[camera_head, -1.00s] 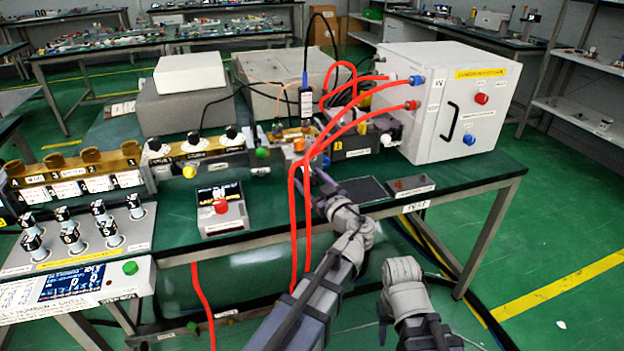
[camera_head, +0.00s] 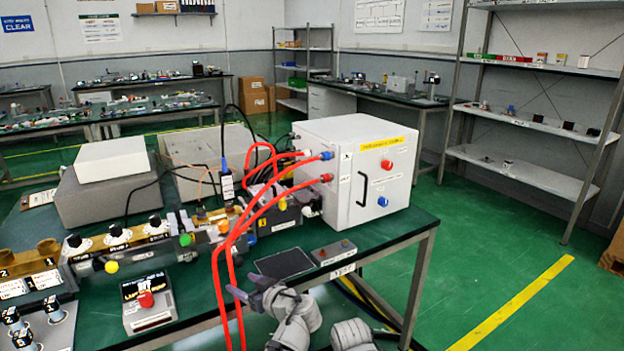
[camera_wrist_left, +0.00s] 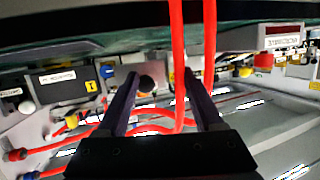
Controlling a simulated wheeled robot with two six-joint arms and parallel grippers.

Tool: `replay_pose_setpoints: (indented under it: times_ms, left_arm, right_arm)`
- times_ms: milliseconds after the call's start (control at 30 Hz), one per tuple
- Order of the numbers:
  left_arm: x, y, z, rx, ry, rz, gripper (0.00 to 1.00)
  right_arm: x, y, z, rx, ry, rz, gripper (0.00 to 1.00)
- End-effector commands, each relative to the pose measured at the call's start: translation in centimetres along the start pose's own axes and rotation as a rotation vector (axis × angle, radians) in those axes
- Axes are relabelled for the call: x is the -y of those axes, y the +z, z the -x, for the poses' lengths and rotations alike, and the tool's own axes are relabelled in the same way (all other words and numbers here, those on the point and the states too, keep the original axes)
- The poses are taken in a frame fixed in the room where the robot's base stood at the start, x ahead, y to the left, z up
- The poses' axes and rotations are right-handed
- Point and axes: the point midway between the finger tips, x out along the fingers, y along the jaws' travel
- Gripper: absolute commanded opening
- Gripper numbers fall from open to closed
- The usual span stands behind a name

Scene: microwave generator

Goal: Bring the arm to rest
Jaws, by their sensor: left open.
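My left gripper (camera_head: 246,292) is at the front edge of the bench, beside the hanging red cables (camera_head: 222,285). In the left wrist view its two dark fingers (camera_wrist_left: 161,78) are apart, with red cables crossing in front of and between them; I cannot tell whether they touch. No held object shows. The grey left arm (camera_head: 292,318) comes up from the bottom of the head view. Part of my right arm (camera_head: 352,336) shows at the bottom edge; its gripper is out of view.
A white box (camera_head: 345,205) with red and blue knobs stands on the green bench (camera_head: 405,232). A black pad (camera_head: 284,264) and small button box (camera_head: 333,252) lie near the left gripper. A red-button meter (camera_head: 148,303) is to the left. Open green floor (camera_head: 500,260) lies right.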

Motion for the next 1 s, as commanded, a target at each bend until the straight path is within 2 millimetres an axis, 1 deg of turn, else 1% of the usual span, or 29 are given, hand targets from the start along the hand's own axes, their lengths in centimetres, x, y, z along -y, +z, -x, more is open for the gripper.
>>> replay_pose_setpoints:
  times_ms: [33, 100, 167, 200, 267, 300, 367, 400, 500, 600, 700, 800, 1000]
  left_arm:
    - [0.8, -1.3, 1.6, 0.089, -0.01, -0.071, 0.69]
    - [1.6, -0.5, 3.3, 0.227, -0.009, -0.19, 0.69]
    - [2.2, 0.3, 5.1, 0.351, 0.012, -0.299, 0.69]
    - [2.5, 0.8, 6.5, 0.433, 0.037, -0.374, 0.69]
    - [2.9, 1.5, 8.8, 0.554, 0.091, -0.486, 0.69]
    - [3.2, 1.9, 10.5, 0.633, 0.136, -0.56, 0.69]
    - [3.5, 2.3, 13.0, 0.741, 0.214, -0.668, 0.69]
    - [3.7, 2.6, 14.7, 0.805, 0.272, -0.733, 0.69]
    - [4.1, 2.9, 18.6, 0.934, 0.422, -0.874, 0.69]
    - [4.3, 3.0, 21.6, 1.018, 0.553, -0.974, 0.69]
    - [4.5, 3.0, 23.5, 1.065, 0.644, -1.034, 0.69]
    - [4.5, 3.2, 24.3, 1.085, 0.689, -1.061, 0.69]
    - [4.5, 3.4, 24.4, 1.089, 0.698, -1.068, 0.69]
  right_arm:
    - [-0.3, 0.2, 3.6, 0.0, 0.0, 0.0, 0.5]
    - [-0.6, 0.3, 5.9, 0.0, 0.0, 0.0, 0.5]
    - [-0.8, 0.5, 8.0, 0.0, 0.0, 0.0, 0.5]
    - [-0.9, 0.6, 9.3, 0.0, 0.0, 0.0, 0.5]
    - [-1.1, 0.7, 11.2, 0.0, 0.0, 0.0, 0.5]
    - [-1.2, 0.7, 12.5, 0.0, 0.0, -0.001, 0.5]
    - [-1.4, 0.8, 14.2, 0.0, 0.0, -0.001, 0.5]
    - [-1.5, 0.9, 15.2, 0.0, 0.0, -0.001, 0.5]
    - [-1.7, 1.0, 17.3, 0.0, 0.0, -0.001, 0.5]
    - [-1.8, 1.1, 18.7, 0.0, 0.0, -0.001, 0.5]
    - [-1.9, 1.1, 19.4, 0.0, 0.0, -0.001, 0.5]
    - [-1.9, 1.1, 19.5, 0.0, 0.0, -0.001, 0.5]
    - [-1.9, 1.1, 19.4, 0.0, 0.0, -0.001, 0.5]
